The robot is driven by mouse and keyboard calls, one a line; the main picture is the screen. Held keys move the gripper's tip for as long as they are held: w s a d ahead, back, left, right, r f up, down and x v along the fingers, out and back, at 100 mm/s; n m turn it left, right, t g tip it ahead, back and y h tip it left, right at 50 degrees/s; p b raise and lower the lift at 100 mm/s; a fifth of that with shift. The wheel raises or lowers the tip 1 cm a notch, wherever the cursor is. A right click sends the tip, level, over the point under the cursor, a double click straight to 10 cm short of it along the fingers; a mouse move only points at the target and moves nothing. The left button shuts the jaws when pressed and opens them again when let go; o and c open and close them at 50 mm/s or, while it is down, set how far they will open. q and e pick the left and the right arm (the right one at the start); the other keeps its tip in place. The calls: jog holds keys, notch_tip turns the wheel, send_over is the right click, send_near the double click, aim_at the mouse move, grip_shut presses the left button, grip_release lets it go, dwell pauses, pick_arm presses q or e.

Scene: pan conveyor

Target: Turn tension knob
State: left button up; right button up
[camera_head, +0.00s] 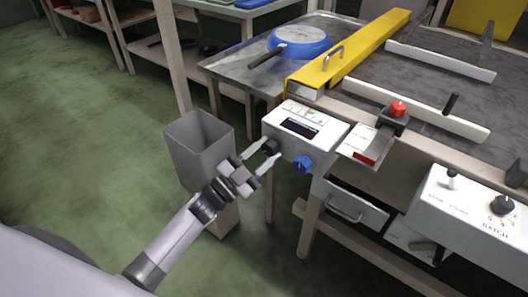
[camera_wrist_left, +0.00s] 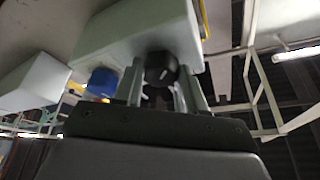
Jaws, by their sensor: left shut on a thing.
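A white control box (camera_head: 305,131) with a dark display stands at the corner of the conveyor table. On its front are a black knob (camera_head: 270,146) and a blue knob (camera_head: 303,164). No readable label shows which is the tension knob. My left gripper (camera_head: 260,159) reaches the box from the lower left, its fingers at the black knob. In the left wrist view, the black knob (camera_wrist_left: 161,68) with a pale pointer mark sits between the two fingers, which are shut on it. The blue knob (camera_wrist_left: 102,82) is just left of the fingers. My right gripper is not in view.
A grey bin (camera_head: 198,148) stands on the floor close behind my left gripper. A yellow guard (camera_head: 350,50) and a blue pan (camera_head: 299,41) are on the table behind the box. A red button (camera_head: 398,108) and a batch panel (camera_head: 470,215) are at the right.

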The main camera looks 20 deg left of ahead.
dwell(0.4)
pick_arm(q)
jog(key=o, duration=1.1)
jog(key=shift+c, duration=0.2)
jog(key=v, duration=0.7)
jog(key=shift+s+a, duration=0.1)
jog(key=shift+a, duration=0.05)
